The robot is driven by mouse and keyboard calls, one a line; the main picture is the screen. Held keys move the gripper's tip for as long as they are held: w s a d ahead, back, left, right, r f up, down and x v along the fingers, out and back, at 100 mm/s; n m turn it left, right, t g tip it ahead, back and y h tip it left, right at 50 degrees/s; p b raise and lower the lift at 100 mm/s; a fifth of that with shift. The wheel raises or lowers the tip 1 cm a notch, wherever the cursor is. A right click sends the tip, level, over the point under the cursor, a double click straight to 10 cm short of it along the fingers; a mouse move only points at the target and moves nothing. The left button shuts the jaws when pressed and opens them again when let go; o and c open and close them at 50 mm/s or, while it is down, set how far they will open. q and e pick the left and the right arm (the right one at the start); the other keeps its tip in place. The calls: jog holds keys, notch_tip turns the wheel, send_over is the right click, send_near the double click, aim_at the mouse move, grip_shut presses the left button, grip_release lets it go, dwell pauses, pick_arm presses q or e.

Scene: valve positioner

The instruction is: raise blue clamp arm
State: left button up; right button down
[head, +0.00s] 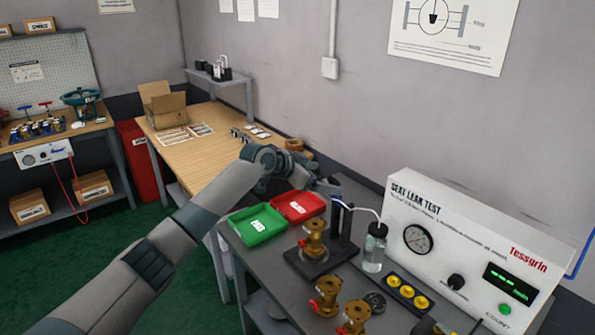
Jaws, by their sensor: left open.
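A small blue piece, apparently the blue clamp arm (341,203), shows at the top of a dark clamp stand (346,226) on the grey test bench. Its far end and its tilt are hard to make out at this size. A brass valve (314,238) stands upright on the stand's black base. My left gripper (328,187) is open, just above and behind the blue piece, close to the stand's top. I cannot tell whether it touches the blue piece. My left arm comes in from the lower left. My right gripper is out of view.
A green tray (245,238) and a red tray (285,216) lie left of the stand. A bottle (374,252) with a bent tube stands right of it, before the leak test unit (470,250). Other brass valves (327,290) stand in front.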

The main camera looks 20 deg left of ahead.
pick_arm(q)
jog(key=shift+s+a+r, duration=0.1)
jog(key=shift+s+a, duration=0.15)
jog(key=b+v, duration=0.5)
jog(key=v, duration=1)
jog(key=shift+s+a+r, duration=0.15)
jog(key=shift+s, duration=0.1)
